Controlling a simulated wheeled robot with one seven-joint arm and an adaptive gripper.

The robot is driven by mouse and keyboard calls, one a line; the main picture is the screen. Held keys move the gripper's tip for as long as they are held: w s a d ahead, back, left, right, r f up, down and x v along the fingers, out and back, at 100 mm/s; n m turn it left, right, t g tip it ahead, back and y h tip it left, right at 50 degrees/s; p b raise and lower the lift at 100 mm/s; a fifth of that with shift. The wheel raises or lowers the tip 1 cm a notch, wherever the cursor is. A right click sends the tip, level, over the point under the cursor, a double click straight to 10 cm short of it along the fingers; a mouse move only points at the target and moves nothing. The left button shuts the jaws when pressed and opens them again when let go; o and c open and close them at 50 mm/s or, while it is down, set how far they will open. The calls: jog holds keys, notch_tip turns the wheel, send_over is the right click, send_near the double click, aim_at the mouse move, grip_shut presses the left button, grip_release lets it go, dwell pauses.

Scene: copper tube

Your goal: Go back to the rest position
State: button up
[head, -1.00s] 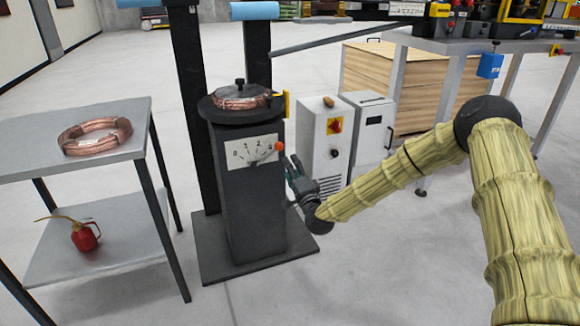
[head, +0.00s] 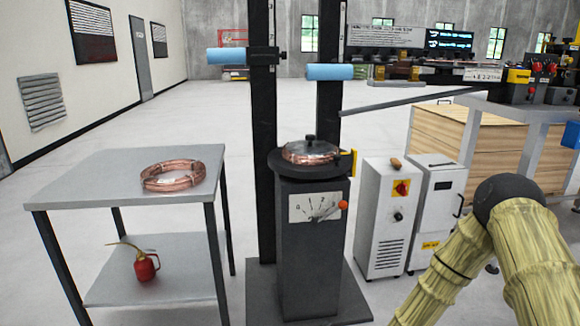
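My gripper is out of the head view; only my yellow-sleeved arm shows at the lower right, running off the bottom edge. A dark machine pedestal (head: 311,265) stands in the middle, with a dial plate (head: 315,207) and a lever ending in an orange knob (head: 343,205). A copper tube coil (head: 310,152) lies on the pedestal's round plate under a dark cap. A second copper coil (head: 172,175) lies on the grey table (head: 100,182) at the left.
A red oil can (head: 146,267) stands on the table's lower shelf. A white cabinet (head: 384,220) and a wooden crate (head: 465,150) stand to the right of the pedestal. Open floor lies behind the left table and along the left wall.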

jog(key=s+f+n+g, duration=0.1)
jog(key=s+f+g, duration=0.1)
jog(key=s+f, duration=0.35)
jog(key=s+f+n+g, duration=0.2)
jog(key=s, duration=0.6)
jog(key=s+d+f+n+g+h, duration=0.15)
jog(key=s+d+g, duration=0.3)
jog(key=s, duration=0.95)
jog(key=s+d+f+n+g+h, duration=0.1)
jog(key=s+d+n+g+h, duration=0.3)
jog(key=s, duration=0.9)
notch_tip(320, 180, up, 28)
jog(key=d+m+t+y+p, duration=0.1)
jog(key=p, duration=2.7)
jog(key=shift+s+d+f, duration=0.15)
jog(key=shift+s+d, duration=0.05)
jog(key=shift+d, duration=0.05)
